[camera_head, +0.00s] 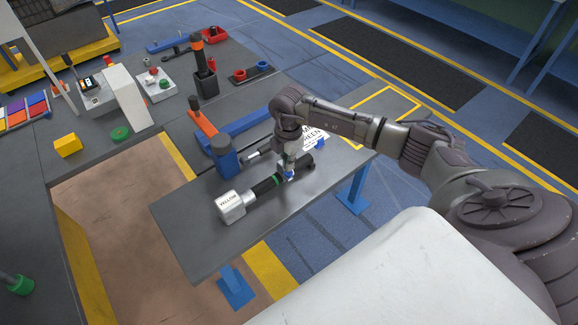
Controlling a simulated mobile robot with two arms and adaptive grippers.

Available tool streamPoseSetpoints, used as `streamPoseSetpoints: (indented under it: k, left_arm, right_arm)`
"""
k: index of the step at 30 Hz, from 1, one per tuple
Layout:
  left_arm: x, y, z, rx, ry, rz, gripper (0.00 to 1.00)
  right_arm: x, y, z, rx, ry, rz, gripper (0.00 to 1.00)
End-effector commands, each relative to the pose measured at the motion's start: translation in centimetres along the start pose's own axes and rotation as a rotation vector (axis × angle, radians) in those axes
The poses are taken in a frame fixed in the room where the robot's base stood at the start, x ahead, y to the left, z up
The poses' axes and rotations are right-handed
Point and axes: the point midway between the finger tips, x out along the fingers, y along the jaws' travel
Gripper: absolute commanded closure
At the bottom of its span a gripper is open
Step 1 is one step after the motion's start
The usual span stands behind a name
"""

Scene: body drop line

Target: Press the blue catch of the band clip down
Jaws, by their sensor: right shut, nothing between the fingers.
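The band clip with its small blue catch (289,176) sits on a dark cylindrical part (266,187) lying on the grey table. My right gripper (288,170) is shut and empty, pointing down right over the blue catch. Its fingertips hide part of the clip; I cannot tell whether they touch the catch or how far down it is. My left gripper is not in view.
A blue fixture with a dark-topped post (224,155) and an orange bar (201,124) stands just behind the part. A white sign (315,136) is partly hidden behind my right arm. The table's front left (185,225) is bare. A yellow block (68,146) is on the left bench.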

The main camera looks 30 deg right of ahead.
Motion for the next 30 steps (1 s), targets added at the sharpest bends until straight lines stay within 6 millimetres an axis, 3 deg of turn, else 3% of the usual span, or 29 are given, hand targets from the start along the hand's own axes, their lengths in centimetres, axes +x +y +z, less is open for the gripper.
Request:
streamPoseSetpoints:
  k: [30]
  left_arm:
    - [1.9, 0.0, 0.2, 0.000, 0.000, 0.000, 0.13]
  right_arm:
    - [2.7, 0.0, 0.0, -0.001, 0.000, -0.001, 1.00]
